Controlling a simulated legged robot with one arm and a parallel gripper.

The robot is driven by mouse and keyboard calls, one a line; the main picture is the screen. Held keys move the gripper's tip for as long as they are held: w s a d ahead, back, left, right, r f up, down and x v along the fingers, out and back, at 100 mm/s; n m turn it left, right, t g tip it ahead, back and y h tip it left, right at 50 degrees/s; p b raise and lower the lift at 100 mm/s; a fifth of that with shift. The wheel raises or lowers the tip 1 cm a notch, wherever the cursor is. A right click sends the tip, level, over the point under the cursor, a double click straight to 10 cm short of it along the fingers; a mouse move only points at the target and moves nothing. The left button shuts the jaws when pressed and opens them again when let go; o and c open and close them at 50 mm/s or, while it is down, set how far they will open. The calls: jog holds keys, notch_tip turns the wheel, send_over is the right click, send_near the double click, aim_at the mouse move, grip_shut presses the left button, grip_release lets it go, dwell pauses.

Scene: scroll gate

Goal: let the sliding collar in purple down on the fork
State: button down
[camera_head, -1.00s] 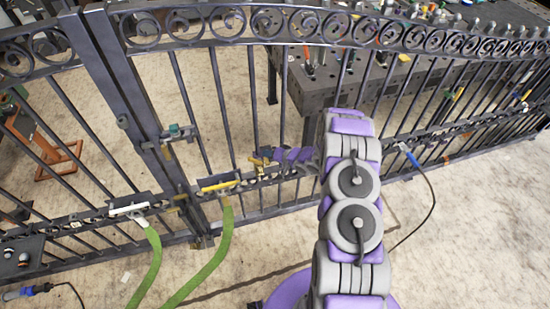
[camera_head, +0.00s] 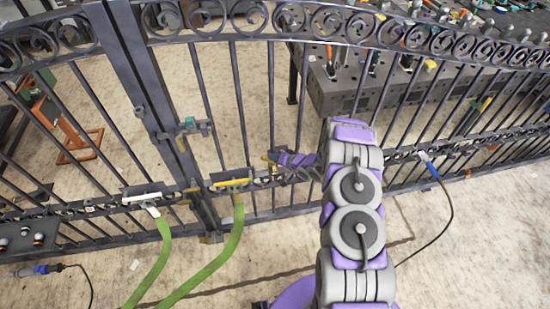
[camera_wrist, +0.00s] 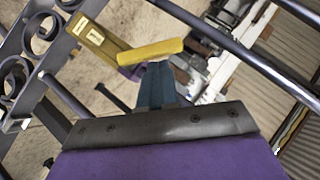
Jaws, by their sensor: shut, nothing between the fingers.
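My gripper (camera_head: 269,160) is at the gate's mid-height in the head view, to the right of the latch post, shut and empty. In the wrist view its blue fingers end in a yellow tip (camera_wrist: 152,52). A small purple piece (camera_wrist: 131,73), which looks like the sliding collar, shows just left of and partly behind that tip, beside a yellow block (camera_wrist: 95,38). I cannot tell whether the tip touches it. In the head view a latch with a teal part (camera_head: 190,122) sits on the gate post; the collar and fork are too small to make out there.
The dark iron gate (camera_head: 127,75) with scrollwork spans the view. Two green straps (camera_head: 222,253) hang from its lower rail at the left. A metal workbench (camera_head: 345,95) with tools stands behind. A black cable (camera_head: 448,205) hangs at the right. The front floor is mostly clear.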

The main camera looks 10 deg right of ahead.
aim_at(267, 161)
jog(key=shift+a+n+h+p, duration=0.5)
jog(key=shift+a+h, duration=0.2)
jog(key=shift+a, duration=0.35)
jog(key=shift+a+f+n+g+h, duration=0.2)
jog(key=shift+a+n+g+h, duration=0.1)
jog(key=shift+a+n+h, duration=0.15)
jog(key=shift+a+f+n+h+p, duration=0.25)
jog(key=shift+f+n+h+p, duration=0.15)
jog(key=shift+h, duration=0.65)
jog(key=shift+a, duration=0.1)
jog(key=shift+a+f, duration=0.15)
jog(key=shift+a, duration=0.05)
